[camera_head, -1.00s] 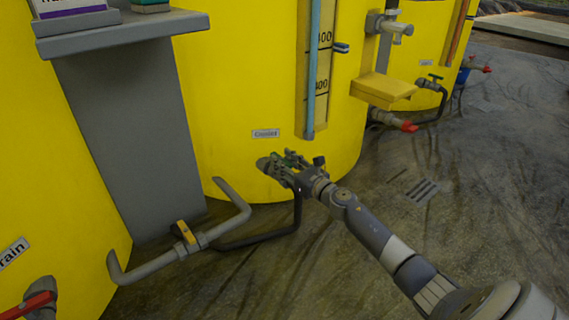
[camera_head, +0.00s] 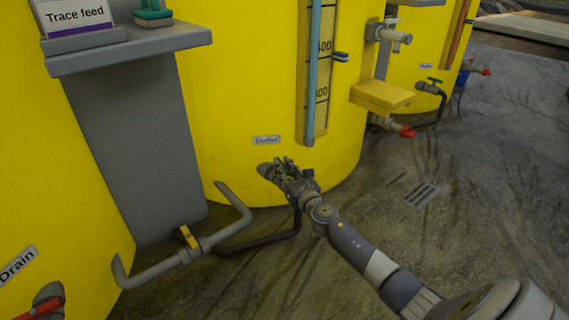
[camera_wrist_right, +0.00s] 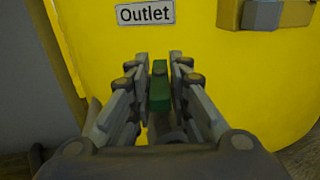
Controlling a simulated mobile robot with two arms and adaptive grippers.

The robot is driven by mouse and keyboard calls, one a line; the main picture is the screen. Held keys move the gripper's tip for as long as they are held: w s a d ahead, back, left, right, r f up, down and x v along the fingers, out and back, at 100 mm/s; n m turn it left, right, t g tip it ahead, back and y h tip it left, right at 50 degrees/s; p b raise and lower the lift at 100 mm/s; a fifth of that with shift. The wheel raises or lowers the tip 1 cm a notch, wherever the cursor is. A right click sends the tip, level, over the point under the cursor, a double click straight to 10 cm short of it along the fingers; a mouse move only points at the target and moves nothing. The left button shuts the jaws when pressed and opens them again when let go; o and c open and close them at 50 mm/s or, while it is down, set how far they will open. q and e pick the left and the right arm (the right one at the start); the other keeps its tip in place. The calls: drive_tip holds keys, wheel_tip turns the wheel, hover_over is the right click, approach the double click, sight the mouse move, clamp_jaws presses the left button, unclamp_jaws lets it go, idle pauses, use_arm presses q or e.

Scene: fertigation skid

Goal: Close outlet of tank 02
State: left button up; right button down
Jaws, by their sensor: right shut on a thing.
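The yellow tank (camera_head: 235,85) in the middle has an "Outlet" label (camera_head: 266,140), which also shows in the right wrist view (camera_wrist_right: 145,13). Below the label a grey outlet stub (camera_head: 265,169) comes out of the tank wall. My right gripper (camera_head: 281,168) is at this outlet valve and covers most of it. In the right wrist view, the green valve handle (camera_wrist_right: 159,92) stands between the two fingers of the right gripper (camera_wrist_right: 161,75), which are shut on it. The handle points lengthwise, along the fingers. My left gripper is not in view. No tank number is readable.
A grey shelf stand (camera_head: 130,130) holds a "Trace feed" box (camera_head: 75,14). A grey pipe with a yellow-handled valve (camera_head: 187,237) lies low at left. A red drain handle (camera_head: 40,309) is at lower left. A yellow ledge (camera_head: 382,96) juts out at right. The floor at right is open.

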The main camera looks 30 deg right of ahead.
drive_tip(key=m+h, duration=0.1)
drive_tip(key=h+p, duration=0.1)
drive_tip(key=shift+w+a+r+m+g+h, duration=0.1)
drive_tip(key=shift+a+r+m+g+h, duration=0.05)
drive_tip(key=shift+a+m+g+h, duration=0.2)
drive_tip(key=m+g+h+p, duration=0.1)
drive_tip(key=m+h, duration=0.1)
drive_tip(key=shift+h, duration=0.35)
drive_tip(key=shift+w+a+m+g+h, duration=0.1)
drive_tip(key=shift+m+g+h, duration=0.3)
drive_tip(key=shift+m+h, duration=0.15)
drive_tip(key=shift+w+a+m+g+h, duration=0.1)
drive_tip(key=shift+m+g+h, duration=0.3)
drive_tip(key=shift+h, duration=0.25)
drive_tip(key=shift+f+m+g+h+b, duration=0.2)
drive_tip(key=shift+m+g+h+b, duration=0.1)
drive_tip(key=shift+m+g+h, duration=0.7)
drive_tip(key=m+g+h+b, duration=0.1)
drive_tip(key=g, duration=0.1)
drive_tip(key=m+g+h+b, duration=0.2)
drive_tip(key=shift+w+a+f, duration=0.15)
drive_tip(key=shift+w, duration=0.05)
drive_tip(key=shift+w+r+m+g+h+b, duration=0.1)
drive_tip(key=shift+m+g+h+b, duration=0.4)
drive_tip(key=shift+m+g+b, duration=0.5)
drive_tip(key=shift+w+r+m+g+h+b, duration=0.1)
drive_tip(key=shift+m+g+h+b, duration=0.45)
drive_tip(key=shift+g+b, duration=0.8)
